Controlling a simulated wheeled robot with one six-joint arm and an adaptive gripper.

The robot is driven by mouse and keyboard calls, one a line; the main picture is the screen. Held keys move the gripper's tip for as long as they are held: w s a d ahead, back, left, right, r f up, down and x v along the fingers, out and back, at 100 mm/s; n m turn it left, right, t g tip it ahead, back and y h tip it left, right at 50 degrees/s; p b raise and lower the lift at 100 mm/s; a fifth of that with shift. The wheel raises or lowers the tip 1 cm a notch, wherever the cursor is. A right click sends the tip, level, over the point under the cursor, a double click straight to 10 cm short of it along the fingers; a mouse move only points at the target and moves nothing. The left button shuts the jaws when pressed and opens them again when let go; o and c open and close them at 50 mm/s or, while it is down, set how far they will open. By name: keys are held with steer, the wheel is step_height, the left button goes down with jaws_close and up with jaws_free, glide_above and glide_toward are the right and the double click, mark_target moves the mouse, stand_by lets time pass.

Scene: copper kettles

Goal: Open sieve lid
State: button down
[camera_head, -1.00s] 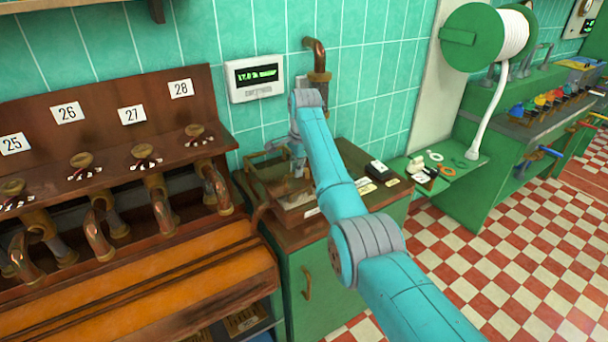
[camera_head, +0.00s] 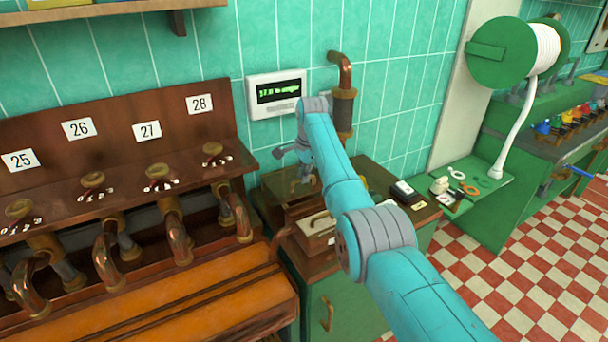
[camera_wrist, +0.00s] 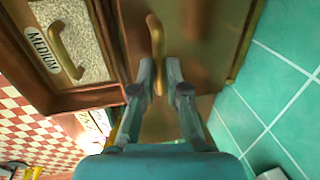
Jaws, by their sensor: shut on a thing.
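The sieve lid (camera_wrist: 205,50) is a brown, glassy panel with a brass handle (camera_wrist: 156,38). My gripper (camera_wrist: 160,76) is shut on this handle in the wrist view. In the head view the lid (camera_head: 284,188) looks raised and tilted up at the back of the wooden sieve box (camera_head: 312,262), near the wall. My gripper (camera_head: 303,172) is at the lid there, partly hidden by my arm. Inside the open box, a tray labelled MEDIUM (camera_wrist: 75,45) with a mesh-like grainy face and its own brass handle shows.
The box stands on a green cabinet (camera_head: 345,305). A copper pipe (camera_head: 343,105) and a display (camera_head: 276,94) are on the tiled wall close behind. A wooden rack with pipes (camera_head: 110,140) stands at left. Small items (camera_head: 405,192) lie on the cabinet's right side.

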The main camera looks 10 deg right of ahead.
steer(key=c, duration=1.2)
jaws_free()
steer(key=shift+f, duration=0.1)
step_height(320, 180, up, 12)
steer(key=s, duration=0.2)
steer(key=shift+s+d, duration=0.15)
steer(key=shift+d, duration=0.2)
steer(key=shift+f, duration=0.1)
